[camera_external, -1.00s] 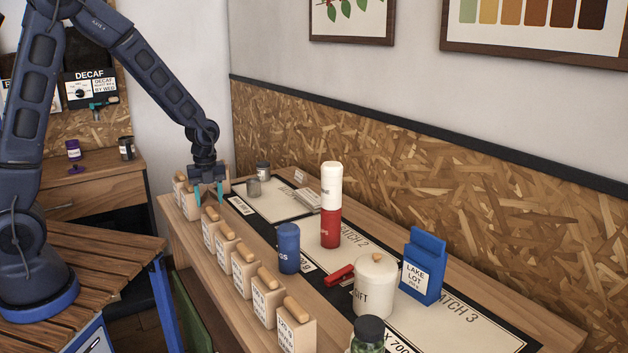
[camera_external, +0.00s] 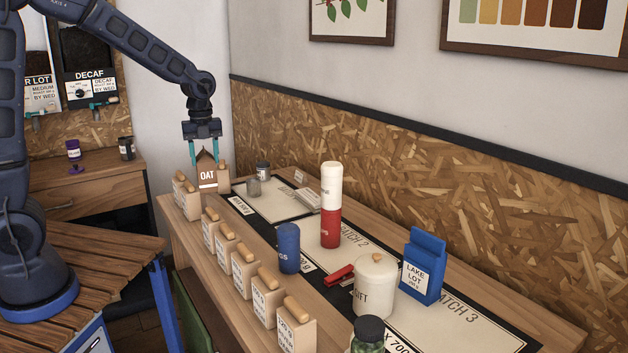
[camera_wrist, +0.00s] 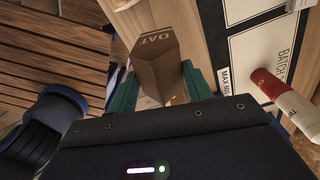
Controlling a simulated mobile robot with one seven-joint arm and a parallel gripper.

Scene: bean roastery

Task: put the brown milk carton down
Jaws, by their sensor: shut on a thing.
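The brown milk carton (camera_external: 207,177) is upright, with a peaked top and a white OAT label, at the far left end of the long table in the external view. My gripper (camera_external: 203,152) is above it, pointing down, with its teal fingers on either side of the carton's top. In the wrist view, the carton (camera_wrist: 158,60) sits between the two teal fingers of my gripper (camera_wrist: 160,90), which are shut on it. I cannot tell whether its base touches the table.
Wooden-handled blocks (camera_external: 243,270) line the table's near edge, some close to the carton. Further right are a blue canister (camera_external: 288,248), a red-and-white stack (camera_external: 330,205) and a blue bag (camera_external: 422,266).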

